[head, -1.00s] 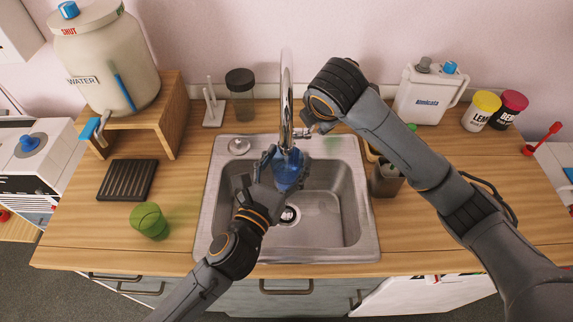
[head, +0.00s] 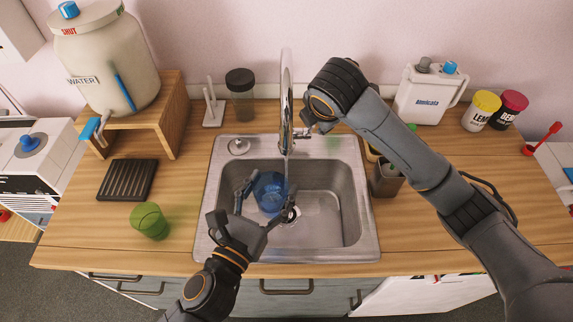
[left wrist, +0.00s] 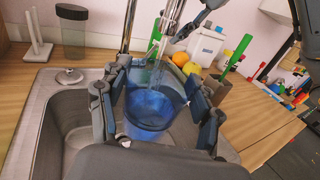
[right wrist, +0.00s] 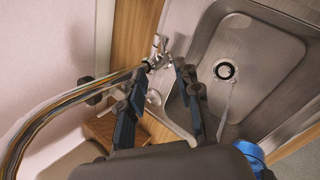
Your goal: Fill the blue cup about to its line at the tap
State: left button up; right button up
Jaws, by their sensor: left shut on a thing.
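The blue cup (head: 270,194) is over the left part of the sink, held between the fingers of my left gripper (head: 255,203). In the left wrist view the see-through cup (left wrist: 150,112) is nearly upright, with darker blue in its lower part. I cannot make out its line. The tap (head: 287,110) is running. In the right wrist view its thin stream (right wrist: 227,105) falls into the sink beside the cup (right wrist: 251,152). My right gripper (right wrist: 160,75) has its fingers apart around the tap's lever (right wrist: 156,50). In the head view its fingers are mostly hidden.
The steel sink (head: 345,245) has a drain on its floor. A green cup (head: 149,221) and a black rack (head: 127,180) stand on the counter to the left. A water tank (head: 105,65) stands behind them on a wooden stand. A dark container (head: 387,181) is right of the sink.

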jog(key=shift+w+f, duration=0.1)
jog(key=shift+c, duration=1.3)
jog(key=shift+d+f, duration=0.15)
jog(key=shift+f, duration=0.1)
jog(key=c, duration=0.3)
jog(key=s+f+n, duration=0.1)
jog(key=d+f+n+t, duration=0.1)
jog(key=shift+s+d+f+n+t, duration=0.2)
jog(key=shift+s+f+n+t, duration=0.1)
jog(key=shift+s+n, duration=0.1)
grip_shut()
jog(key=s+d+n+t+y, duration=0.15)
jog(key=s+n+t, duration=0.35)
jog(key=s+n, duration=0.6)
send_near(309, 130)
jog(key=w, duration=0.3)
jog(key=shift+w+d+r, duration=0.15)
jog(key=shift+w+d, duration=0.05)
